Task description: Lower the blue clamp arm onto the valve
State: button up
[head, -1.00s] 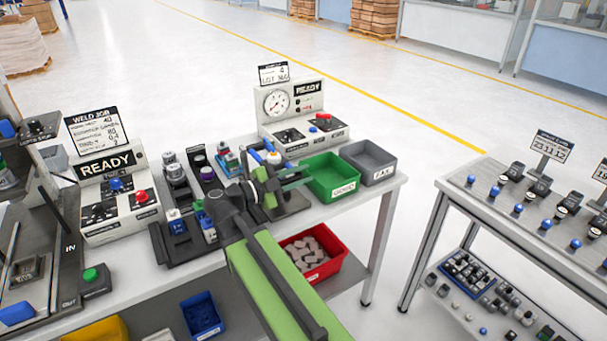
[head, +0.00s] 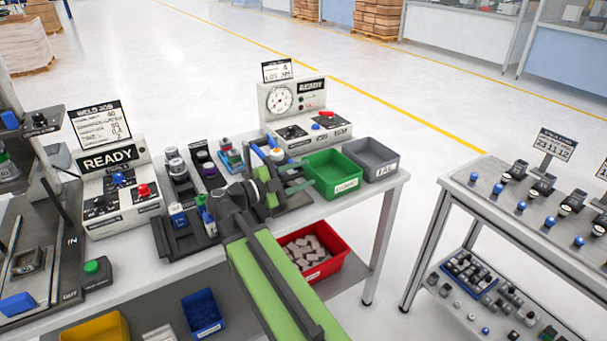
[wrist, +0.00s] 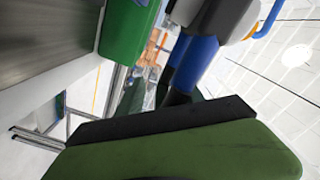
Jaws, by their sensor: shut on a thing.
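The blue clamp arm (head: 259,153) shows as a short slanted blue bar at the fixture on the bench, in front of the gauge box. In the wrist view its blue shaft (wrist: 194,62) runs down behind the black edge of my green jaw. My gripper (head: 278,184) is at the fixture and is shut on the blue clamp arm. In the wrist view my gripper (wrist: 165,130) fills the lower part. My wrist and jaws cover much of the fixture in the head view. I cannot pick out the valve for sure.
A green bin (head: 333,177) stands close to the right of my gripper, with a grey bin (head: 371,159) beyond it. The gauge box (head: 297,108) is behind. A dark rack of parts (head: 183,215) stands left. A red bin (head: 313,250) sits below.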

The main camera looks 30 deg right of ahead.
jog(key=a, duration=1.7)
jog(key=shift+w+a, duration=0.2)
jog(key=shift+s, duration=0.1)
